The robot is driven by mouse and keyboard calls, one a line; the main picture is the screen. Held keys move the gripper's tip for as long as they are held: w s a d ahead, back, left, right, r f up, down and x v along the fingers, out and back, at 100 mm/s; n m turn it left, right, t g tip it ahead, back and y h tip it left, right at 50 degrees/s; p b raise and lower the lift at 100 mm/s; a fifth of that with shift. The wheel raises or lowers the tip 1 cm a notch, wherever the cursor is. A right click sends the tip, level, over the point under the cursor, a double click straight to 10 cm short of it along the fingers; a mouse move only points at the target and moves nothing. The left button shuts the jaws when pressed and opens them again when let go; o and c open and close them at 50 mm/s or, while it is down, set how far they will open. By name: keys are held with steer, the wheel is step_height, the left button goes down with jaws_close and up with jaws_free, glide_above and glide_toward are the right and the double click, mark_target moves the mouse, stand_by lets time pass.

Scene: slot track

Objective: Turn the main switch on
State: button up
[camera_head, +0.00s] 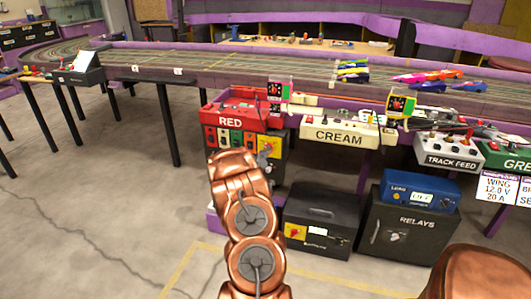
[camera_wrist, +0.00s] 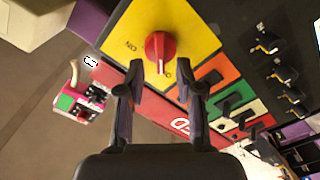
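The main switch is a red rotary knob (camera_wrist: 160,46) on a yellow plate (camera_wrist: 193,28), large in the wrist view. Its grip bar points down the picture, towards a mark like an "O"; "ON" is printed to its left. In the head view the yellow plate (camera_head: 269,147) is at the right end of the dark switch box under the red RED unit. My gripper (camera_wrist: 160,78) is open and empty, its two fingers apart below and to either side of the knob. I cannot tell whether they touch the plate. In the head view my arm hides the gripper.
Orange, green and cream plates with toggles (camera_wrist: 230,103) lie right beside the yellow plate. A black box (camera_head: 320,215) with another yellow-backed red knob (camera_head: 295,231) stands below on the floor. The relays cabinet (camera_head: 405,232) and blue unit (camera_head: 420,190) are right. Floor at left is clear.

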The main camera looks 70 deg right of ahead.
steer(key=shift+w+d, duration=0.1)
steer(key=shift+d, duration=0.8)
steer(key=shift+f, duration=0.1)
steer(key=shift+c, duration=0.3)
jaws_close()
